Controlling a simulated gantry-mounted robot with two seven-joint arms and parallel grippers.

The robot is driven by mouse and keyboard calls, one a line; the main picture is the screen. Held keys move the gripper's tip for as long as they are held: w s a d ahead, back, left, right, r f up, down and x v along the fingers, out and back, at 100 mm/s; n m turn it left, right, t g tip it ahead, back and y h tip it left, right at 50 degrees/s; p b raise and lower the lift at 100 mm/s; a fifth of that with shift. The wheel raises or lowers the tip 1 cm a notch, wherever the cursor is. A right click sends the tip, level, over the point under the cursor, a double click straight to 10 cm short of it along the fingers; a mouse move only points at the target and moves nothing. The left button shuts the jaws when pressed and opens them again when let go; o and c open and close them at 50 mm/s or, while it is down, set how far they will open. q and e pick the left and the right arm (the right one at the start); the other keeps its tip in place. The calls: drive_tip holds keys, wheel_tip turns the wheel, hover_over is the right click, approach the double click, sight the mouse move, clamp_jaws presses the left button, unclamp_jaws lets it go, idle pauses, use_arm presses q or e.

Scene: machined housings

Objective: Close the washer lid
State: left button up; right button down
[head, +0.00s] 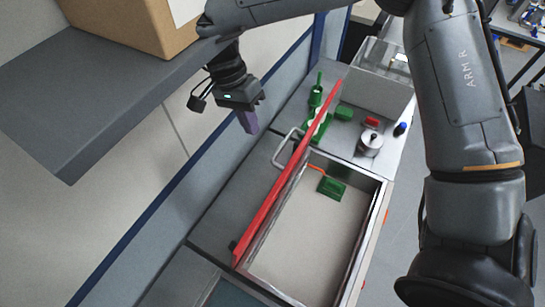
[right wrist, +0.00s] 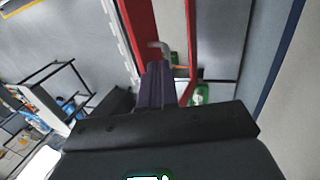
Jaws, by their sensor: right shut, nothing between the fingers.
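The washer (head: 374,222) is an open metal box with a pale floor. Its red-edged lid (head: 276,190) stands raised on the left long side of the opening, seen nearly edge-on. A metal loop handle (head: 286,148) sticks out to the left from the lid. My right gripper (head: 250,122) has purple fingers, shut and empty, hanging up and left of the handle with a visible gap in the head view. My left gripper is out of view.
A green block (head: 331,187) lies inside the washer. Green parts (head: 316,96), a metal cylinder (head: 370,141) and small red and blue items stand on the bench behind it. A grey shelf (head: 100,90) with a cardboard box (head: 120,22) juts out at upper left.

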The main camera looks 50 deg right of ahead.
drive_tip(key=s+f+b, duration=0.6)
drive_tip(key=f, duration=0.4)
drive_tip(key=shift+s+d+f+b, duration=0.2)
drive_tip(key=shift+s+d+b, duration=0.1)
drive_tip(key=shift+s+b, duration=0.1)
drive_tip(key=shift+s+d, duration=0.1)
idle(0.4)
